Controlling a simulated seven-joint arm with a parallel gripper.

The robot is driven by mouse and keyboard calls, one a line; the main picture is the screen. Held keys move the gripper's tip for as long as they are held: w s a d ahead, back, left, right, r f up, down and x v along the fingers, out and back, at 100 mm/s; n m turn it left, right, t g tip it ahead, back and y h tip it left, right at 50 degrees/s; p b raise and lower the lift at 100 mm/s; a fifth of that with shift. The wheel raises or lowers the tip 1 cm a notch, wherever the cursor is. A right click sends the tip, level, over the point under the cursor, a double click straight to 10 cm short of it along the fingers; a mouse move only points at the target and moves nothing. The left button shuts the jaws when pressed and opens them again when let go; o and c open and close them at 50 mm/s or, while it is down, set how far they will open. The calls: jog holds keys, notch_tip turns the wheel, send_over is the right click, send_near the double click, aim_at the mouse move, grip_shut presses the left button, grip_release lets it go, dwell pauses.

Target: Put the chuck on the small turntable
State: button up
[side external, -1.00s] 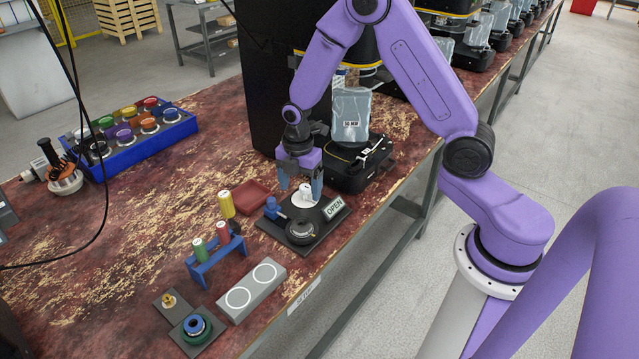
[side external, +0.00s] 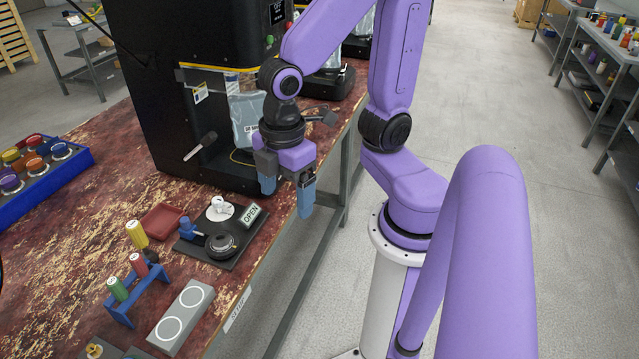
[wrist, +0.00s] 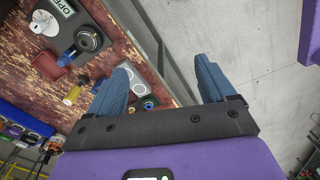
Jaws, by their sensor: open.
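A small white piece (side external: 218,203), which looks like the chuck, stands on a white disc (side external: 226,215), apparently the small turntable. The disc is at the back of a dark board (side external: 185,249). The piece and disc also show at the top left of the wrist view (wrist: 42,22), too small there to tell how exactly the piece is seated. My gripper (side external: 287,200) is open and empty, above and right of the board, beyond the table's front edge. The wrist view shows its two blue fingers wide apart with nothing between them (wrist: 163,68).
The board also carries a blue fixture (side external: 190,228), a dark round part (side external: 222,244) and an OPEN sign (side external: 252,213). A red tray (side external: 163,221), a blue rack (side external: 122,309) with coloured cylinders and a grey two-ring block (side external: 181,317) stand nearby. A black machine (side external: 165,115) rises behind.

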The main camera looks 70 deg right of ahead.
jog(key=shift+m, duration=0.7)
jog(key=s, duration=0.1)
jog(key=s+d+r, duration=0.1)
jog(key=s, duration=0.1)
jog(key=s+d, duration=0.1)
jog(key=s, duration=0.1)
jog(key=shift+s+r, duration=0.15)
jog(key=shift+s, duration=0.05)
